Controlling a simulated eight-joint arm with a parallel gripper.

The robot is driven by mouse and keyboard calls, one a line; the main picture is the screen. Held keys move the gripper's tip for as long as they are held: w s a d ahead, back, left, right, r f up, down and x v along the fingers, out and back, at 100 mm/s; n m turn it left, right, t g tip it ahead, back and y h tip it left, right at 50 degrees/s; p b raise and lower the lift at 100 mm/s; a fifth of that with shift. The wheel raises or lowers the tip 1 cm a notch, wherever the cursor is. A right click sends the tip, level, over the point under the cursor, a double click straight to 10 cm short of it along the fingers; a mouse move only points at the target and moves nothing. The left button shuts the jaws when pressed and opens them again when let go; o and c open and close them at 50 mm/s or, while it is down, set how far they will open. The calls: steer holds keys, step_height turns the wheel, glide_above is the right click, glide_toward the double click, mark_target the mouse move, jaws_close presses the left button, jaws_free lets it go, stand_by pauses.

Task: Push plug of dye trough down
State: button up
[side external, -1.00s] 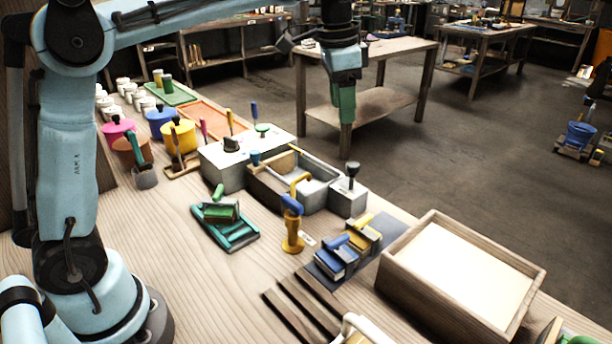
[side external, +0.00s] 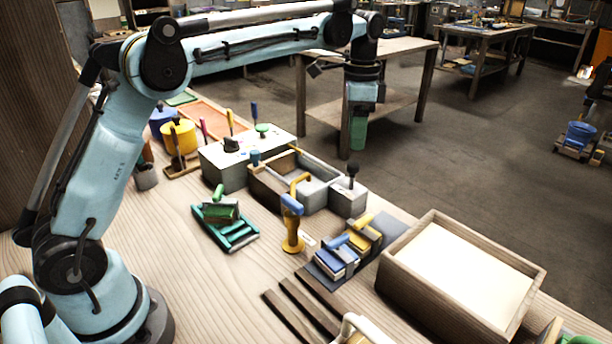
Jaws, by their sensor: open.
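The dye trough (side external: 318,195) is a grey open box with a wooden left wall, set at the far edge of the bench. A grey block (side external: 346,201) adjoins its right end, with a dark round-headed knob (side external: 353,169) standing upright on it. A small blue knob (side external: 255,158) shows at the trough's left end. I cannot tell for certain which knob is the plug. My gripper (side external: 357,146) points down, green at its lower end, and appears just above and behind the dark knob. It is open and holds nothing visible; its fingertips are small and unclear.
A grey box (side external: 225,175) with tools adjoins the trough's left. A yellow stand with a blue handle (side external: 292,225) rises in front. Blue and yellow blocks (side external: 345,250) and a wooden frame (side external: 460,275) lie to the right.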

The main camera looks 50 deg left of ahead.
mark_target(353, 164)
steer(key=shift+f, duration=3.45)
jaws_close()
